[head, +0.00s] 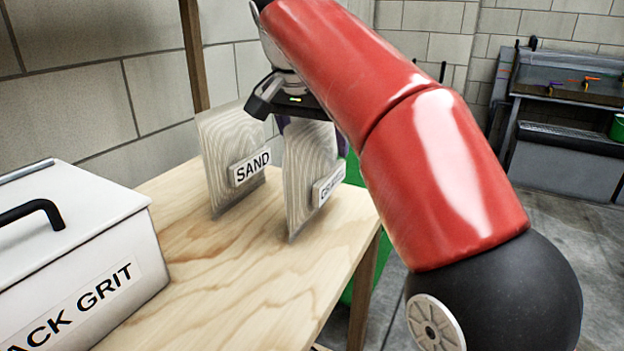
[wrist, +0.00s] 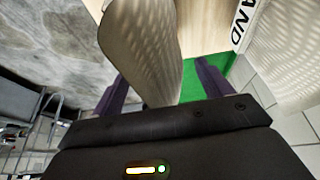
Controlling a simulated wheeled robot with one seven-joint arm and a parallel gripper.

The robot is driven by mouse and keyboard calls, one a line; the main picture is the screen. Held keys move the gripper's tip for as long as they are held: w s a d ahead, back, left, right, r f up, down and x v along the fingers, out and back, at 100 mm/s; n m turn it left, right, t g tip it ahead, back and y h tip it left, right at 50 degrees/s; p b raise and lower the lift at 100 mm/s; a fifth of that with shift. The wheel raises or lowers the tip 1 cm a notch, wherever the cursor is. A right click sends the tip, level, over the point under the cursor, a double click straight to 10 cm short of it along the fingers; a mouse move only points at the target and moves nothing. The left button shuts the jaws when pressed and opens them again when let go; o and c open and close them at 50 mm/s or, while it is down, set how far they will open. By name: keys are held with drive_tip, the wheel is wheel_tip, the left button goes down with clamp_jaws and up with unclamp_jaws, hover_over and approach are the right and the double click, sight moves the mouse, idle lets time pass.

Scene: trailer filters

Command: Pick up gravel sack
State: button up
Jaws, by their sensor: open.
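My gripper (wrist: 160,74) is open, with one finger on each side of the sack's upper part. In the head view, a purple finger shows at each side of the sack's top. I cannot tell whether either finger touches it.
A similar sack labelled SAND (head: 232,160) stands close by on the left. A white box (head: 75,240) labelled "ACK GRIT" sits at the front left of the table (head: 230,290). A green object (head: 362,205) is beyond the table's right edge. A grey workbench (head: 560,130) stands farther right.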

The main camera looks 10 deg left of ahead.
clamp_jaws()
drive_tip(key=shift+r, duration=0.1)
idle(0.5)
